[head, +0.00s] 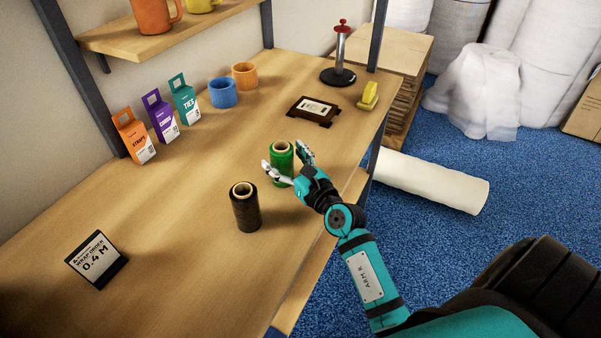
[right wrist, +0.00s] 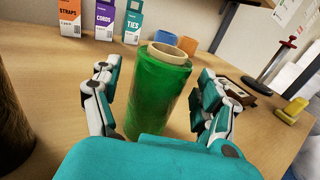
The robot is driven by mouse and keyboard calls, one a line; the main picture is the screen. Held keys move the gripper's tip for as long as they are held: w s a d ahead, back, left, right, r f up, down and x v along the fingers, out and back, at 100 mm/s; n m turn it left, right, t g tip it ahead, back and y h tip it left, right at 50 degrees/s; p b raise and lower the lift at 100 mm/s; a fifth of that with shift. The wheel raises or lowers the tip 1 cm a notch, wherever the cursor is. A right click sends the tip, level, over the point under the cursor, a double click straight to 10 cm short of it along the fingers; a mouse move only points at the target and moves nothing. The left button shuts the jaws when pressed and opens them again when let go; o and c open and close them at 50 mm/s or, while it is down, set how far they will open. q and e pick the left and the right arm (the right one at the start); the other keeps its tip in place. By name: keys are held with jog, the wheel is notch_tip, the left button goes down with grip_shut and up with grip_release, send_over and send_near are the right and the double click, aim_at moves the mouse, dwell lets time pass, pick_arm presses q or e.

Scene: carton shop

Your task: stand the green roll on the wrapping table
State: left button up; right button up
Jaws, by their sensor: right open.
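The green roll (head: 282,161) stands upright on the wooden wrapping table (head: 183,217), near its front edge. My right gripper (head: 285,161) is open with its fingers on either side of the roll. In the right wrist view the green roll (right wrist: 158,92) is upright between the two open fingers (right wrist: 160,105), with a gap visible at the right finger. Whether the left finger touches it is hard to tell. My left gripper is not in view.
A black roll (head: 246,207) stands to the left of the green one. An order sign (head: 96,259), orange, purple and teal cartons (head: 161,116), blue and orange mugs (head: 223,93), a dark framed device (head: 313,110), a yellow tool (head: 368,97) and a red-topped stand (head: 339,62) are also on the table.

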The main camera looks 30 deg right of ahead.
jog(key=s, duration=0.3)
jog(key=s+b, duration=0.1)
jog(key=s, duration=0.6)
jog(key=shift+s+d+r, duration=0.1)
jog(key=shift+s+d, duration=0.15)
jog(key=shift+d, duration=0.05)
dwell(0.9)
